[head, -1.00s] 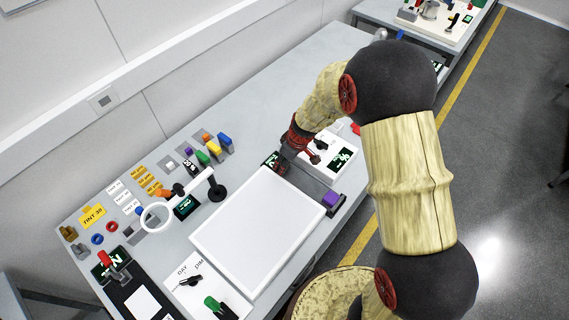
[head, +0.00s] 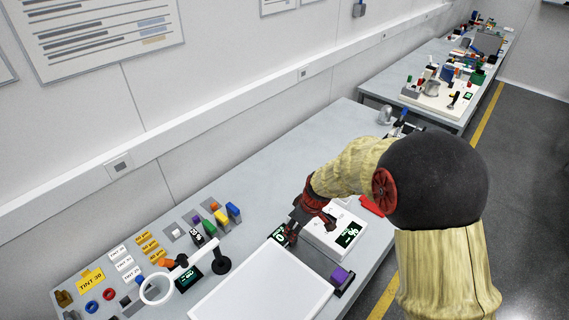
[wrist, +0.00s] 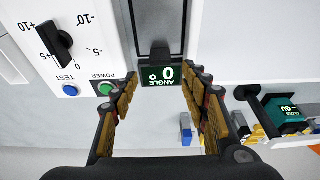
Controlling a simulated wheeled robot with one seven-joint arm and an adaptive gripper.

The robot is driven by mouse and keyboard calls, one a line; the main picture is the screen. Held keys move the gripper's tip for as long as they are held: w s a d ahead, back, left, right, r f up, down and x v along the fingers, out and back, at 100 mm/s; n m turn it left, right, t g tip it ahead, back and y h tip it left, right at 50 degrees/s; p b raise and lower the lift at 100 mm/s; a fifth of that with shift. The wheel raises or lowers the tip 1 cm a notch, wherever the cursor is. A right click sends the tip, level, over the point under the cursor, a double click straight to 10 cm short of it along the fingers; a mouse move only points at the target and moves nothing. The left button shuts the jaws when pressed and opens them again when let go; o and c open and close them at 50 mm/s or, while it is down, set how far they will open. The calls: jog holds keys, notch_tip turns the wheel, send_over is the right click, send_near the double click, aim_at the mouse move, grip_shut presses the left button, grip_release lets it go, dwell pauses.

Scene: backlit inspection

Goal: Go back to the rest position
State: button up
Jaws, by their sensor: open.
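My gripper (head: 291,234) is open and empty above the back end of the dark strip that holds the angle display. In the wrist view its two fingers (wrist: 160,88) stand apart, with the lit angle display (wrist: 161,74) between them, reading 0. The display also shows in the head view (head: 279,239). A black block (wrist: 160,52) sits beside the display. My arm reaches in from the right of the head view and hides part of the bench.
A white control box (head: 338,231) with a dial (wrist: 55,40), a blue button (wrist: 70,90) and a green button (wrist: 106,89) stands close by. A white light panel (head: 262,292), a magnifier ring (head: 158,289) and coloured blocks (head: 218,216) are around. The bench's back part (head: 290,150) is clear.

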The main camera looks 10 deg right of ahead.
jog(key=s+m, duration=0.1)
jog(key=s, duration=0.1)
jog(key=s+f+m+g, duration=0.1)
jog(key=s, duration=0.1)
jog(key=shift+f, duration=0.1)
jog(key=s+d+r+m+t+h+b, duration=0.1)
jog(key=s+d+r+m+t+b, duration=0.1)
jog(key=s+r, duration=0.9)
jog(key=s+d+r+m+t+h+b, duration=0.1)
jog(key=s+d+r+m, duration=0.3)
jog(key=s+r, duration=0.7)
jog(key=shift+s+d+r+t+b, duration=0.3)
jog(key=shift+d+r+t+b, duration=0.3)
jog(key=shift+d+r+b, duration=0.25)
